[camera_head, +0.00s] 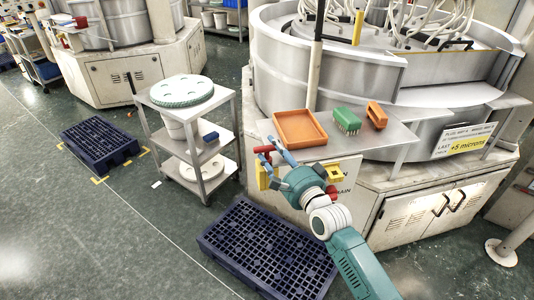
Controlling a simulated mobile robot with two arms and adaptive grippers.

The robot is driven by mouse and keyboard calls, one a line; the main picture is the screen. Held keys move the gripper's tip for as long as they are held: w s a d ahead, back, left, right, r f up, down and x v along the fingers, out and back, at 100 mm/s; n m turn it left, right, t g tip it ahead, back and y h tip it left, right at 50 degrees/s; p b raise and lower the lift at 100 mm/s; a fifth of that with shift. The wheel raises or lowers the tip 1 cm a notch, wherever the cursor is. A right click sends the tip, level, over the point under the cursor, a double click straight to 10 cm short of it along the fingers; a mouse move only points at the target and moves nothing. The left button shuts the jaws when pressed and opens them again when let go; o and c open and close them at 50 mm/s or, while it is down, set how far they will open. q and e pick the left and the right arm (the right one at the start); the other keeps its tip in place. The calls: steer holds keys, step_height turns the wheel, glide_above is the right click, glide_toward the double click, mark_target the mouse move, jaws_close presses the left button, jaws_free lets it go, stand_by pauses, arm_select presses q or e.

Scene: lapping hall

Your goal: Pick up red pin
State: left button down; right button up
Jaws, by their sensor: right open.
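The red pin (264,149) is a small red cylinder at the front left edge of the machine's side shelf, just left of the orange tray. My right gripper (268,161) is open, with its teal wrist coming up from the lower right. Its fingers are close around or beside the pin and overlap it in the picture; I cannot tell whether they touch it. Part of the pin's mounting is hidden behind the gripper. My left gripper is not in view.
An orange tray (299,129), a green brush (346,121) and an orange block (376,114) sit on the shelf (385,137). A dark blue pallet (268,250) lies below my arm. A white cart (203,155) stands at left. Open floor lies at lower left.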

steer(key=shift+x, duration=0.9)
steer(key=shift+s+d, duration=0.1)
steer(key=shift+s, duration=0.05)
steer(key=c, duration=0.6)
jaws_close()
steer(key=shift+r, duration=0.1)
